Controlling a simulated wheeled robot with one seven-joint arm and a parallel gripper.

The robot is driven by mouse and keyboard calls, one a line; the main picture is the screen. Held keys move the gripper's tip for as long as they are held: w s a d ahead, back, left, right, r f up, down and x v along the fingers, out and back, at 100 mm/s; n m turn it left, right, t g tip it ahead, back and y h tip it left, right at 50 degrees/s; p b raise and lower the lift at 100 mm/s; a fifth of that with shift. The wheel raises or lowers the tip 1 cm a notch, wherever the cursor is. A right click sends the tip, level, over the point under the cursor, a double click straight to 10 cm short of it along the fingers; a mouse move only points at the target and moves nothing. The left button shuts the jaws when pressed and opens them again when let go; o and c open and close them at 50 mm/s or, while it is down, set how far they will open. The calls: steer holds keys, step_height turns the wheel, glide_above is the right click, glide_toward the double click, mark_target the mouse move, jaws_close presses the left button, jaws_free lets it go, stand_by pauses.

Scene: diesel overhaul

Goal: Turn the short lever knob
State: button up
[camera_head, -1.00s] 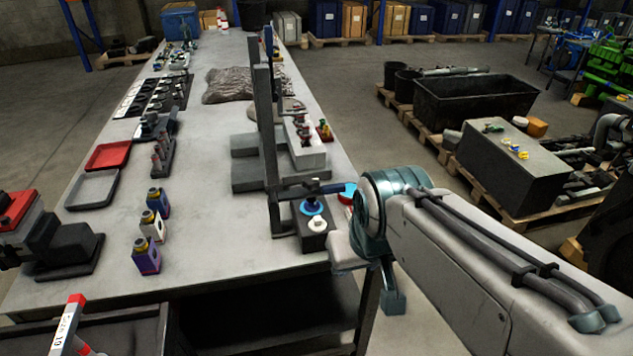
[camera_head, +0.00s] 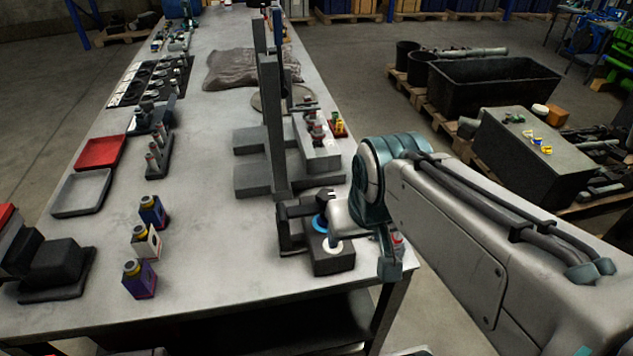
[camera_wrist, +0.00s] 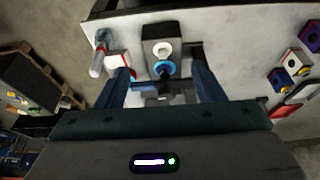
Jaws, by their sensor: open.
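A small dark box (camera_head: 333,262) stands at the right edge of the workbench, with a white round knob (camera_head: 332,246) and a blue ring (camera_head: 320,224) on top. The wrist view shows the same box (camera_wrist: 155,34), with the white knob (camera_wrist: 162,48) and blue ring (camera_wrist: 165,70). I cannot tell which part is the short lever. My gripper (camera_wrist: 160,62) is open, its two dark blue fingers apart on either side of the blue ring in that view. I see nothing held between them.
A tall grey upright (camera_head: 272,135) stands on the bench just behind the box. Small bottles (camera_head: 147,243), a red tray (camera_head: 100,153) and a grey tray (camera_head: 83,192) lie to the left. The bench (camera_head: 215,235) is clear between bottles and box.

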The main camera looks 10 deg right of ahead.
steer(key=w+r+m+g+b, duration=0.25)
steer(key=w+m+b, duration=0.25)
steer(key=w+m, duration=0.45)
steer(key=m+g+b, duration=0.1)
steer(key=m+b, duration=0.3)
steer(key=m, duration=0.1)
glide_toward(327, 194)
steer(key=shift+m, duration=0.25)
step_height(327, 194, down, 9)
steer(key=shift+w+r, duration=0.1)
steer(key=shift+w, duration=0.05)
steer(key=c, duration=1)
